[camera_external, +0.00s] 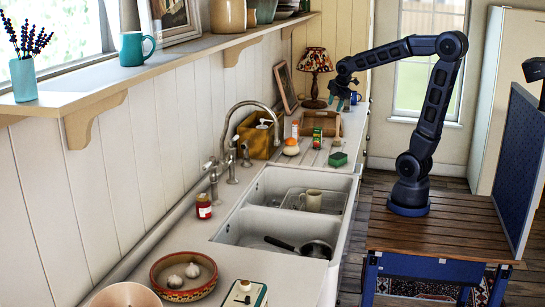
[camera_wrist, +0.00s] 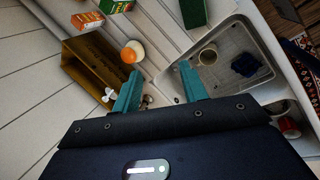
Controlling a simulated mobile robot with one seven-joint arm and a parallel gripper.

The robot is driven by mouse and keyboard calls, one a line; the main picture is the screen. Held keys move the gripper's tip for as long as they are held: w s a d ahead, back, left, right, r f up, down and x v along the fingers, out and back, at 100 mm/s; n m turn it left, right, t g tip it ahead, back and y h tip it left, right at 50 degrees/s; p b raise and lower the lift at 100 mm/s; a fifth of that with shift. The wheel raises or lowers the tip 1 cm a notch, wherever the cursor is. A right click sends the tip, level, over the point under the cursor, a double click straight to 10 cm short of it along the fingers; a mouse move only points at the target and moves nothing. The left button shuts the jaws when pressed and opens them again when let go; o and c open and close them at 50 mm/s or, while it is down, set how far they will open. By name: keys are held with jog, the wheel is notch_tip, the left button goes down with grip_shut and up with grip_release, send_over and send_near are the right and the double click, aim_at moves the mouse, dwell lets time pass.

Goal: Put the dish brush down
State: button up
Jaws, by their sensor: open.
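I cannot make out a dish brush in either view. My gripper (camera_external: 343,101) is over the far part of the counter in the external view. In the wrist view its two teal fingers (camera_wrist: 159,88) are spread apart, and I see nothing held between them. A green sponge (camera_external: 338,159) lies on the counter behind the sink; it also shows at the top of the wrist view (camera_wrist: 194,12). A dark blue item (camera_wrist: 243,65) lies in the grey tray (camera_wrist: 222,92), too small to name.
The double sink (camera_external: 231,227) holds a cream mug (camera_external: 312,201) in a rack and a dark-handled pan (camera_external: 316,249). A mustard box (camera_external: 256,137), cartons, an orange-and-white round item (camera_external: 291,147) and a wooden box crowd the back counter. A tall tap (camera_external: 231,120) rises beside the sink.

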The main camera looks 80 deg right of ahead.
jog(key=s+a+m+y, duration=0.1)
jog(key=s+a+m, duration=0.4)
jog(key=a, duration=0.5)
jog(key=s+a+f+m+t+y, duration=0.1)
jog(key=s+a+m+y, duration=0.1)
jog(key=s+a+m, duration=0.4)
jog(key=s+a, duration=0.4)
jog(key=shift+a+t, duration=0.25)
jog(key=shift+t, duration=0.05)
jog(key=shift+f, duration=0.1)
